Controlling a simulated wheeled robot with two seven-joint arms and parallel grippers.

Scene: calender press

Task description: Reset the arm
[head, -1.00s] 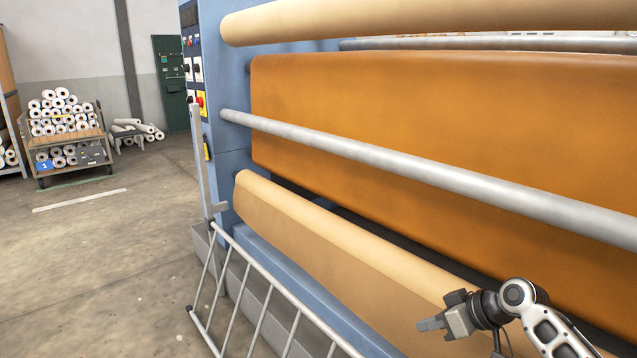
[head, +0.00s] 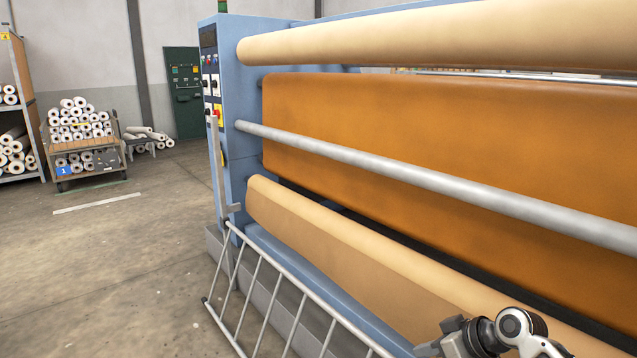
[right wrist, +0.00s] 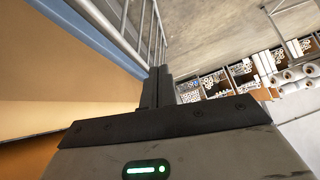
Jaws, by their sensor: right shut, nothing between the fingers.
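My right gripper (head: 428,350) shows at the bottom right of the head view, partly cut off by the lower edge. It is in front of the calender press's lower tan roll (head: 340,240), with no contact visible. In the right wrist view its fingers (right wrist: 156,88) are together with nothing between them. The calender press has a blue end frame (head: 237,110), a large orange-brown roller (head: 450,150), a grey bar (head: 400,170) and an upper tan roll (head: 430,38). My left gripper is not in the head view.
A grey metal guard rail (head: 290,300) slants along the press's front and also shows in the right wrist view (right wrist: 140,35). A control panel (head: 211,85) is on the press end. A cart of white rolls (head: 85,150) and a shelf (head: 22,120) stand far left. The floor (head: 120,260) between is open.

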